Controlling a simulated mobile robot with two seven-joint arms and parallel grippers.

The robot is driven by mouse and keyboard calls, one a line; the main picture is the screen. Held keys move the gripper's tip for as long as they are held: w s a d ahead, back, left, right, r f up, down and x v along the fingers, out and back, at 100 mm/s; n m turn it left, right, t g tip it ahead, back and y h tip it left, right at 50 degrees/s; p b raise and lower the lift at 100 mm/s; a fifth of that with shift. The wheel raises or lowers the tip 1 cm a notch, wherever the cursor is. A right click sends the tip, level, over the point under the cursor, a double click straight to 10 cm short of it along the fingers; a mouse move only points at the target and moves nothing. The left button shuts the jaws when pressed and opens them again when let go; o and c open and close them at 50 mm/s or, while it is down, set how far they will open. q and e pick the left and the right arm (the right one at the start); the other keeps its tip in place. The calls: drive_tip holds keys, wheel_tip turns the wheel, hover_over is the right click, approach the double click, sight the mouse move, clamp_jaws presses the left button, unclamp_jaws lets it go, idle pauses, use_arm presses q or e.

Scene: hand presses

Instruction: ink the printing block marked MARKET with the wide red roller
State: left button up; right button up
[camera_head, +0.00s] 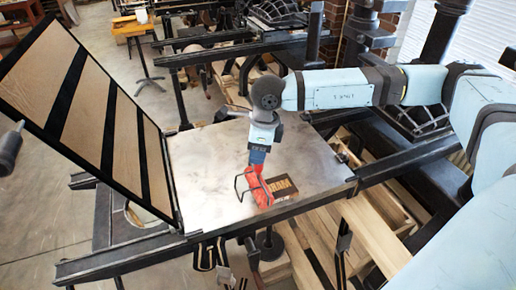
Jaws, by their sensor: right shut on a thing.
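My right gripper (257,158) reaches down over the press bed from the right and is shut on the red roller (259,186). The roller hangs below the gripper, its red cylinder running lengthwise in a dark wire frame. The printing block (283,188) is dark with light orange letters, of which only a few show. It lies near the front edge of the metal bed. The roller covers its left part; I cannot tell whether it touches the block.
The grey metal bed (203,172) is mostly clear around the block. A tilted frame with tan panels and black bars (88,110) stands open at the left. Wooden boards (345,228) lie below at the right. Another press (240,47) stands behind.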

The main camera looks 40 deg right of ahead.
drive_tip(key=shift+f+b, duration=0.35)
drive_tip(key=shift+b, duration=0.1)
idle(0.6)
